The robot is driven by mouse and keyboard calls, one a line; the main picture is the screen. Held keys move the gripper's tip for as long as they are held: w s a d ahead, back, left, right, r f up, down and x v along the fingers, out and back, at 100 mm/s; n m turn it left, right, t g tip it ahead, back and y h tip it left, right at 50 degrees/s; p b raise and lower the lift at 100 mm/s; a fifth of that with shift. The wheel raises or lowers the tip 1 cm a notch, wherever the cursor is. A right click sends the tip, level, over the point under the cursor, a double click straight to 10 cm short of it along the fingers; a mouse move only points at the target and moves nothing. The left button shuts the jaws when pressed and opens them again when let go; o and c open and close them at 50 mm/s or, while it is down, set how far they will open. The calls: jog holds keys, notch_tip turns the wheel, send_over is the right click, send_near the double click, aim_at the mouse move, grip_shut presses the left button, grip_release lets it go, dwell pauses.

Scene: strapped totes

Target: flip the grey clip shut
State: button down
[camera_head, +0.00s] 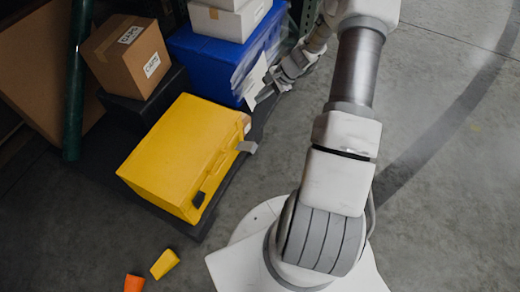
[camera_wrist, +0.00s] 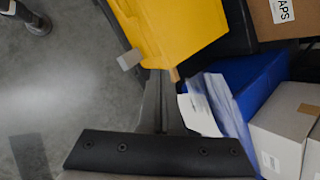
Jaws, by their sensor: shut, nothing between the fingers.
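The yellow tote (camera_head: 175,150) sits on a dark base, and it also fills the top middle of the wrist view (camera_wrist: 185,25). The grey clip (camera_head: 247,147) sticks outward from the tote's right side, tilted away from the wall. In the wrist view the grey clip (camera_wrist: 130,59) shows just left of my fingertips. My gripper (camera_head: 262,98) is shut and empty, beside the tote's upper right corner and apart from the clip in the head view. In the wrist view my gripper's fingers (camera_wrist: 158,78) point at the tote's edge; contact cannot be told.
A cardboard box (camera_head: 125,55) is at upper left. A black clip (camera_head: 198,199) is on the tote's near end. Yellow (camera_head: 164,264) and orange (camera_head: 134,283) pieces lie on the floor.

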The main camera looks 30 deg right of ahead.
aim_at(246, 148)
jog(key=s+d+f+m+t, duration=0.1)
jog(key=f+m, duration=0.3)
jog(key=f, duration=0.5)
jog(key=s+d+f+m, duration=0.2)
jog(key=s+f+m, duration=0.2)
jog(key=f, duration=0.6)
jog(key=s+d+f+m+t, duration=0.1)
jog(key=s+f+m, duration=0.2)
jog(key=f, duration=0.6)
jog(key=shift+s+d+f+m+t, duration=0.15)
jog(key=shift+s+f+m+t, duration=0.2)
jog(key=shift+m, duration=0.25)
jog(key=shift+w+f, duration=0.1)
jog(key=shift+w, duration=0.05)
jog(key=b+x, duration=0.5)
jog(key=x, duration=0.6)
jog(key=shift+w+a+r, duration=0.15)
jog(key=shift+r, duration=0.55)
jog(key=shift+w+a+r, duration=0.1)
jog(key=shift+w+r, duration=0.05)
jog(key=shift+r, duration=0.55)
jog(key=shift+w+a+r, duration=0.1)
jog(key=shift+a+r, duration=0.05)
jog(key=shift+r, duration=0.55)
jog(key=shift+r+g+h+p, duration=0.3)
jog(key=shift+r+g+p, duration=0.05)
jog(key=shift+r+g, duration=0.1)
